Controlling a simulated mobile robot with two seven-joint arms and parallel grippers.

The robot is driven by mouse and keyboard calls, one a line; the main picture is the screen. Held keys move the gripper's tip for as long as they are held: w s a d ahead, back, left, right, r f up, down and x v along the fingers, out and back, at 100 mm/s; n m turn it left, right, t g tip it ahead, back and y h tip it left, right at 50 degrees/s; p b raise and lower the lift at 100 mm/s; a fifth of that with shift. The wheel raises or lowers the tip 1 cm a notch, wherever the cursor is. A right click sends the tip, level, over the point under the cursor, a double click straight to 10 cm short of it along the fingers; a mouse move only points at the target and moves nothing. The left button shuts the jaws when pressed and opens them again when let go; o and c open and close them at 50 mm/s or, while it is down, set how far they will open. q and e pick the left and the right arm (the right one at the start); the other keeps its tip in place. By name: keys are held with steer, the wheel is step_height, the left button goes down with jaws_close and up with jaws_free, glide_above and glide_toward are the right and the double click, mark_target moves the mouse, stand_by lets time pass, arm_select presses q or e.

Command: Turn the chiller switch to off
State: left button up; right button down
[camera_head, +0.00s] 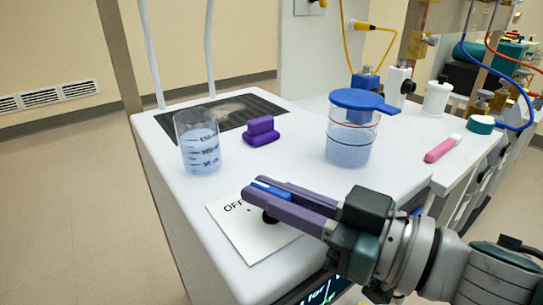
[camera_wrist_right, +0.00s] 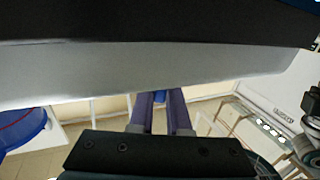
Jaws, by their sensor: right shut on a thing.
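The chiller switch has a blue handle (camera_head: 268,188) above a white label plate (camera_head: 258,238) on the front of the white worktop. The letters "OFF" show at the plate's left; the rest of the plate is partly hidden by my fingers. A dark round part shows under the fingers. My right gripper (camera_head: 252,187) comes in from the right and is shut on the blue handle, with its purple fingers on either side. A blue piece (camera_wrist_right: 160,97) also shows between the fingers in the right wrist view. My left gripper is not in view.
On the worktop (camera_head: 240,170) stand a beaker of bluish liquid (camera_head: 199,150), a purple block (camera_head: 262,131) and a blue-lidded beaker (camera_head: 350,145). A pink item (camera_head: 442,148) lies at the right. A lit display (camera_head: 322,293) is partly visible below the front edge.

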steer(key=shift+n+g+y+b, duration=0.65)
steer(key=shift+n+g, duration=0.25)
steer(key=shift+g, duration=0.3)
steer(key=c, duration=0.9)
jaws_free()
steer(key=v, duration=1)
steer(key=shift+w+p, duration=0.1)
steer(key=shift+p, duration=0.3)
